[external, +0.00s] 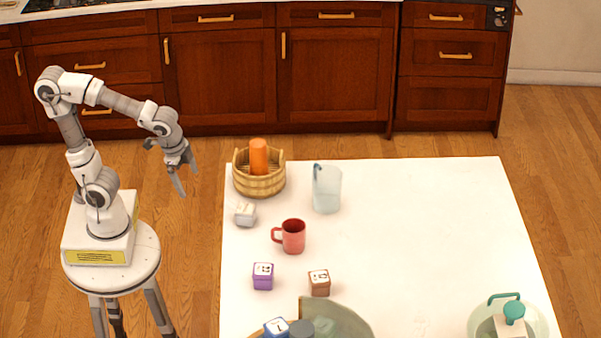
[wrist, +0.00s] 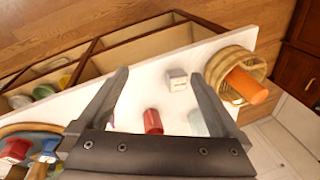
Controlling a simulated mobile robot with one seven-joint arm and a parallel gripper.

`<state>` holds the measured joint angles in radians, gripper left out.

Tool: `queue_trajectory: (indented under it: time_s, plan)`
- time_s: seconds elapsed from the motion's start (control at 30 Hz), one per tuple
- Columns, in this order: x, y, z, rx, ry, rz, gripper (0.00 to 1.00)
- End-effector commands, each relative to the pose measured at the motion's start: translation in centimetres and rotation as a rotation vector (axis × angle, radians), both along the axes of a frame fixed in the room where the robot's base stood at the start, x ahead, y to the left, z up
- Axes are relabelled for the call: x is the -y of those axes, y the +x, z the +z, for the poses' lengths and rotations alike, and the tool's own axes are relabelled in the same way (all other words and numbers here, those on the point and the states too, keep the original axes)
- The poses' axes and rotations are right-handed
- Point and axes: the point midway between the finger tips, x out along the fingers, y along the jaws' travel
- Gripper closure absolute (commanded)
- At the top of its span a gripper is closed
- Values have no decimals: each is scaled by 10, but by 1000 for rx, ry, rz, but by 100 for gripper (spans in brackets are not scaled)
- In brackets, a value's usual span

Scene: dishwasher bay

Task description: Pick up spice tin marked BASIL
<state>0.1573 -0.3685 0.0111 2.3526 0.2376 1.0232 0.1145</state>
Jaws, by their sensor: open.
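Several small box-shaped tins with pale tops stand on the white table. They are a purple one (external: 263,276), a brown one (external: 319,284), a pale grey one (external: 245,214) and a blue one (external: 276,327). Their top marks are too small to read, so I cannot tell which is BASIL. The pale tin also shows in the wrist view (wrist: 176,80), seen between the fingers. My gripper (external: 187,180) is open and empty, off the table's left edge and above it. Its two spread fingers frame the wrist view (wrist: 160,74).
A wicker basket (external: 259,186) holds an orange cylinder (external: 258,156) at the back left. A clear pitcher (external: 327,190) and red mug (external: 292,236) stand near it. A greenish container (external: 345,322) is at the front, a pale round dish (external: 540,323) front right. The table's right-middle is clear.

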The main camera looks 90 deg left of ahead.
Motion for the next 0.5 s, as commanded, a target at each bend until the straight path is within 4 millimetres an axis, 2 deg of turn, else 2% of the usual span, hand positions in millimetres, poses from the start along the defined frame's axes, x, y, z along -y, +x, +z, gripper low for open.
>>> queue_trajectory:
  time_s: [0.03,0.27,0.5]
  plan:
    - [1,7,-8,-53,42,-48,0]
    - [10,35,-31,-281,276,-321,0]
    - [30,69,-56,-498,543,-608,0]
